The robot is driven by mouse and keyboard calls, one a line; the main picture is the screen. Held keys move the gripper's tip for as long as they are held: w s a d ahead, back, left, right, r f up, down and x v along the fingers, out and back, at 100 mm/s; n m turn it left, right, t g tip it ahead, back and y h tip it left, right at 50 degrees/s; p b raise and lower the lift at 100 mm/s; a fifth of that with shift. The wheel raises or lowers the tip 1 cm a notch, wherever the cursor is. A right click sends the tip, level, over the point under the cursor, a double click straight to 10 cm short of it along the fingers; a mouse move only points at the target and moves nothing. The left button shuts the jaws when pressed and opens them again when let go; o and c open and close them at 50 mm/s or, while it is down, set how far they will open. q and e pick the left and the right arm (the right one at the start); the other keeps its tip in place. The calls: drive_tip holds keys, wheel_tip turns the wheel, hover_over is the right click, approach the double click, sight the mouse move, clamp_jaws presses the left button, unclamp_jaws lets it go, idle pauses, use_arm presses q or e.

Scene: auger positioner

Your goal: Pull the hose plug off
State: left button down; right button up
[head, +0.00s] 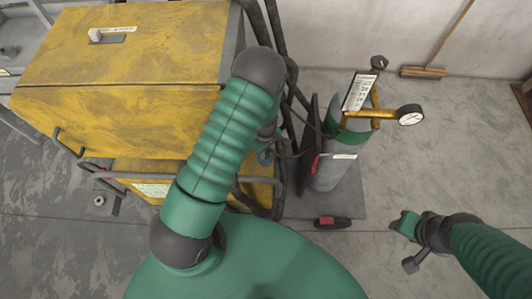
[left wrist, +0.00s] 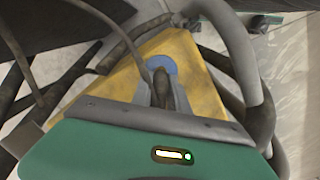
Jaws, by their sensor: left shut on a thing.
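The hose plug (left wrist: 161,82) is a dark, narrow piece in front of a round blue socket (left wrist: 162,66) on a yellow panel. My left gripper (left wrist: 164,92) is shut on it, with the fingers on both sides. I cannot tell whether the plug still touches the socket. In the head view my left gripper (head: 268,137) is largely hidden behind my green left arm, beside the yellow machine. A bit of the blue socket (head: 265,157) shows below it. My right gripper (head: 408,240) is over bare floor at the right, away from the machine; its fingers are unclear.
The yellow machine (head: 120,55) fills the upper left. Dark hoses (head: 278,45) run down its right side. A grey gas cylinder (head: 335,160) with a gauge (head: 410,115) stands right of it. A broom (head: 424,72) leans on the wall.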

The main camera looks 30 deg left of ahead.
use_arm(q)
drive_tip(key=shift+r+p, duration=2.1)
drive_tip(key=shift+r, duration=0.6)
